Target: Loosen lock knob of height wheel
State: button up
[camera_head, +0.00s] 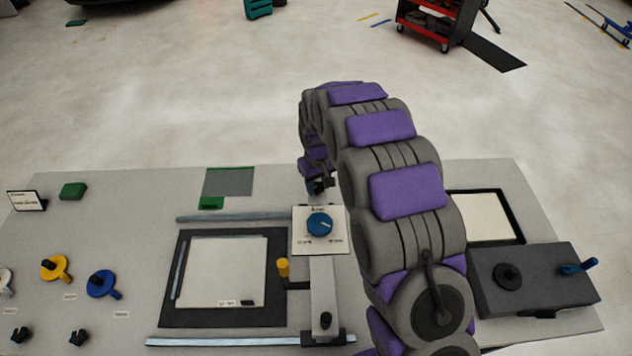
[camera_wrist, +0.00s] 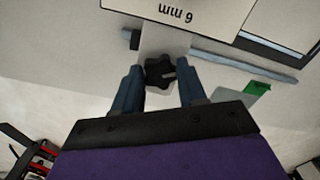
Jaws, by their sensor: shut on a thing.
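A black lobed lock knob (camera_wrist: 160,72) sits between the two blue fingers of my gripper (camera_wrist: 161,88) in the wrist view. The gripper is shut on it, with one finger on each side. In the head view my gripper (camera_head: 320,186) is at the far side of a white-topped housing, and I cannot make out the knob there. A blue height wheel (camera_head: 320,224) with a pale pointer mark is on top of this housing. A white plate marked "6 mm" (camera_wrist: 195,14) is beside the knob in the wrist view.
The housing stands on a grey bench (camera_head: 150,200). A black-framed square bed (camera_head: 190,318) lies to its left, with a yellow-knobbed lever (camera_head: 283,267) between. Yellow (camera_head: 54,268) and blue (camera_head: 101,284) handled parts sit farther left. A dark box (camera_head: 535,285) stands at right.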

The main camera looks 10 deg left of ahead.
aim_at(317, 185)
jog(key=shift+w+r+n, duration=0.1)
jog(key=shift+n, duration=0.4)
jog(key=shift+a, duration=0.1)
jog(key=o, duration=1)
jog(key=shift+o, duration=0.2)
notch_tip(317, 185, up, 17)
